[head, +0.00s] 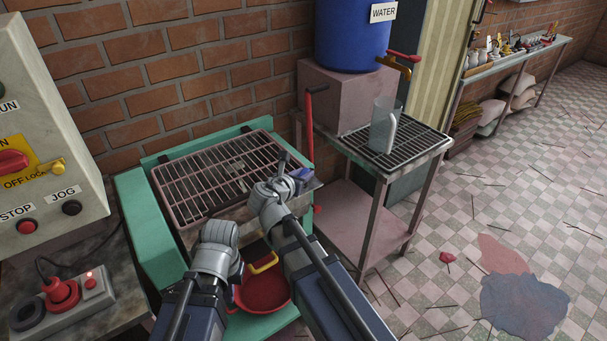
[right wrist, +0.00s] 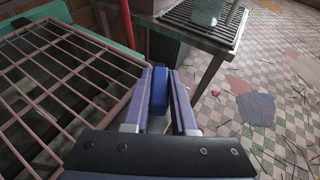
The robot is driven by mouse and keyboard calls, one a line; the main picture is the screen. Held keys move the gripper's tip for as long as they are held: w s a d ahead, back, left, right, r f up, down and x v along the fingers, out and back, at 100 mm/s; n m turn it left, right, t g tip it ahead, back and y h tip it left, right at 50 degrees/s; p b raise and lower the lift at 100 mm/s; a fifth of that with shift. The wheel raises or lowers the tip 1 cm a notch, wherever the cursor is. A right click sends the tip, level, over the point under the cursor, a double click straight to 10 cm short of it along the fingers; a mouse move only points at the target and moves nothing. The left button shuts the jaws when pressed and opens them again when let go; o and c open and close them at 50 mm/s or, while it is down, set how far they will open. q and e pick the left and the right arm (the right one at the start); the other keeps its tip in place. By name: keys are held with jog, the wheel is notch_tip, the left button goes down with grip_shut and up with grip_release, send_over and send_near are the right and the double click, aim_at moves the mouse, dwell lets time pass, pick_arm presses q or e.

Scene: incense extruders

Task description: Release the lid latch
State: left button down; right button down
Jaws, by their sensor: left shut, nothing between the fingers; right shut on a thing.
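The pinkish wire-grid lid (head: 215,175) lies closed over the green machine (head: 143,215), and its bars fill the left of the right wrist view (right wrist: 60,75). My right gripper (head: 300,175) is at the lid's right edge. In the right wrist view its purple fingers (right wrist: 160,98) are shut on a small blue piece, apparently the lid latch, beside the lid's frame. The fingers hide much of it. My left gripper (head: 237,292) is shut and empty, low in front of the machine near the red bowl (head: 265,292); my wrist hides most of it.
A control box (head: 45,120) with a red switch stands at the left. A side table with a grate (head: 425,140) holds a clear jug (head: 384,125) below a blue water barrel (head: 350,35).

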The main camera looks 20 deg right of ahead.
jog(key=shift+w+m, duration=0.1)
jog(key=shift+m, duration=0.2)
jog(key=shift+w+a+m+g+h, duration=0.1)
jog(key=shift+m+g+h, duration=0.7)
jog(key=shift+g, duration=0.2)
jog(key=shift+m+g+h, duration=1)
jog(key=shift+m+g, duration=0.7)
jog(key=shift+m, duration=0.1)
jog(key=shift+s, duration=0.2)
jog(key=c, duration=0.7)
grip_release()
jog(key=shift+r, duration=0.1)
